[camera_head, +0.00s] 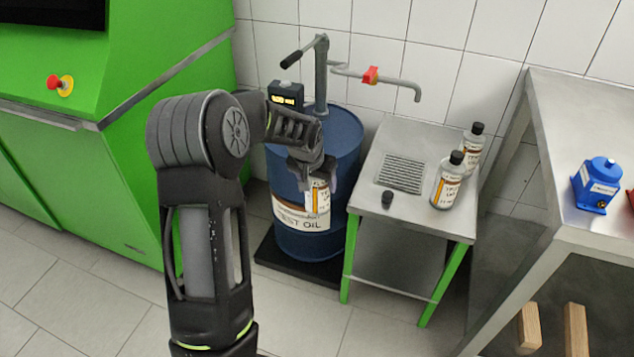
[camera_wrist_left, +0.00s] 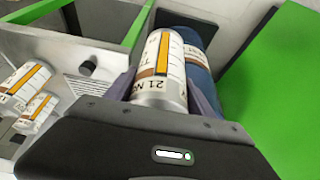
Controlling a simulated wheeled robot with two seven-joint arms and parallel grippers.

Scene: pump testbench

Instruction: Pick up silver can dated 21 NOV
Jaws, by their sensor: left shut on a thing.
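The silver can (camera_wrist_left: 160,80) with a white, orange and brown label is between the fingers of my left gripper (camera_wrist_left: 165,98) in the left wrist view. Its label reads "21 N…", the rest being cut off by the gripper. In the head view the same can (camera_head: 318,199) hangs in my left gripper (camera_head: 315,180), in front of the blue drum. The gripper is shut on it. The can appears held above the floor, clear of the small table. My right gripper is not in view.
Two similar cans with black caps, one nearer (camera_head: 447,182) and one behind (camera_head: 473,150), stand on the small metal table (camera_head: 408,217). A loose black cap (camera_head: 387,200) lies near its front edge. The blue drum (camera_head: 345,150) has a pump and spout (camera_head: 400,82). A green cabinet (camera_head: 130,190) stands left.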

